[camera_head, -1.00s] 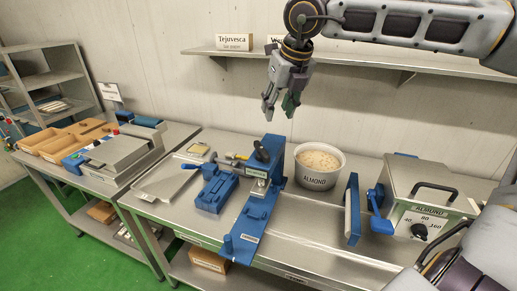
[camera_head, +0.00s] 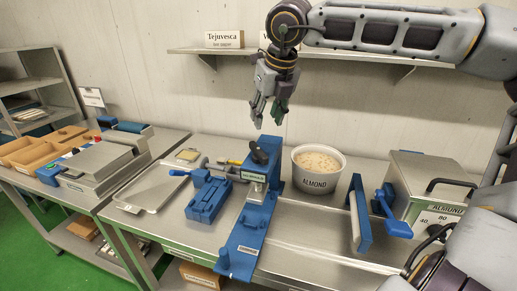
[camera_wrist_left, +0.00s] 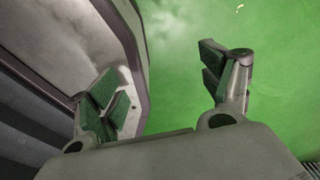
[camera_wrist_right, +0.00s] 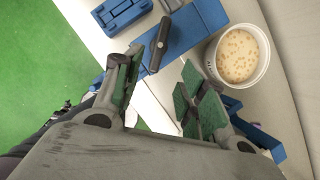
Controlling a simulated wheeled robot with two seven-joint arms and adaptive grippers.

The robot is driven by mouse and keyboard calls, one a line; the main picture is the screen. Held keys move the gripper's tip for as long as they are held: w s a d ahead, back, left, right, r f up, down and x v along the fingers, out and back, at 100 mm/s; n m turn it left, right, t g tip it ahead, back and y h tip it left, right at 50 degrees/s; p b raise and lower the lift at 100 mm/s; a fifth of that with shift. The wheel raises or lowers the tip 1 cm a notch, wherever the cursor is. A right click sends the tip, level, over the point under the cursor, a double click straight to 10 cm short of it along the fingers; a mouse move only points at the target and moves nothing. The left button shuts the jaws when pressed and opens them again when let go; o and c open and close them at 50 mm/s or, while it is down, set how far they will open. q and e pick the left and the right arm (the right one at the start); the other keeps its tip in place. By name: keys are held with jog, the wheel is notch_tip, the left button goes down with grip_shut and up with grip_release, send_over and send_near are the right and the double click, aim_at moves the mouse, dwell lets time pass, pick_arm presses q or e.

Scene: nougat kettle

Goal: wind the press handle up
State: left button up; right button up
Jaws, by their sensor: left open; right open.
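The blue press (camera_head: 245,225) stands on the steel table, with a blue post and a long blue base plate. Its dark handle (camera_head: 259,152) sits at the top of the post and also shows as a black bar in the right wrist view (camera_wrist_right: 160,43). My right gripper (camera_head: 268,119) is open and empty, above the press handle and apart from it. In the right wrist view its green-padded fingers (camera_wrist_right: 157,95) are spread below the handle. My left gripper (camera_wrist_left: 165,90) is open and empty in the left wrist view, with green floor behind it; the head view does not show its fingers.
A white tub of almonds (camera_head: 318,168) stands right of the press. A steel box machine with a dial (camera_head: 431,190) is farther right. A blue mould (camera_head: 208,198) and a steel tray (camera_head: 150,187) lie to the left. A wall shelf (camera_head: 215,52) runs behind my right arm.

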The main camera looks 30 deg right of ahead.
send_over(259, 149)
jog(key=s, duration=0.2)
notch_tip(259, 149, down, 8)
jog(key=shift+a+r+p, duration=0.15)
jog(key=shift+p, duration=0.2)
jog(key=shift+x, duration=1.5)
jog(key=shift+p+x, duration=0.3)
jog(key=shift+x, duration=0.95)
pick_arm(q)
jog(key=shift+s+d+r, duration=0.6)
jog(key=shift+s+d, duration=0.05)
jog(key=shift+d, duration=0.15)
jog(key=shift+w, duration=0.15)
pick_arm(e)
grip_shut()
